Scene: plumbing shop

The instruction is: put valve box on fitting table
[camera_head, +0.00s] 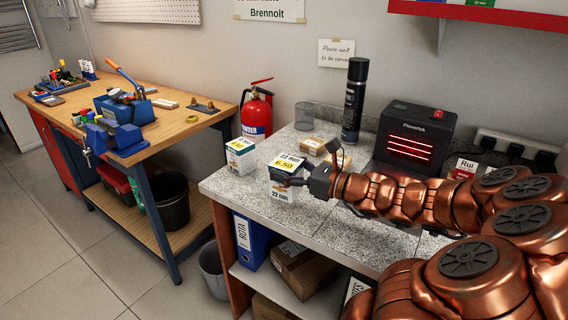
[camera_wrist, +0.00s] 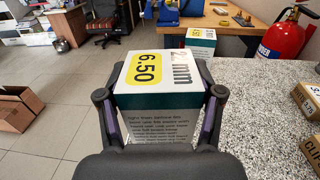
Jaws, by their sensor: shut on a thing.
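The valve box (camera_head: 283,192) is white and dark green with "22 mm" on it and a yellow 6.50 label on top. My gripper (camera_head: 296,181) is shut on its sides. The box is at the left front part of the grey speckled counter (camera_head: 222,182); I cannot tell whether it touches the surface. In the wrist view the box (camera_wrist: 160,72) sits upright between both fingers. The fitting table (camera_head: 176,124), which I take to be the wooden-topped workbench, stands to the left, across a gap from the counter. The wrist view shows part of its top (camera_wrist: 222,20).
A similar box (camera_head: 240,158) stands behind the held one. A fire extinguisher (camera_head: 257,114), black spray can (camera_head: 354,100) and heater (camera_head: 414,138) are at the back. The fitting table holds a blue vise (camera_head: 118,136) and a blue toolbox (camera_head: 126,108); its right front top is bare.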

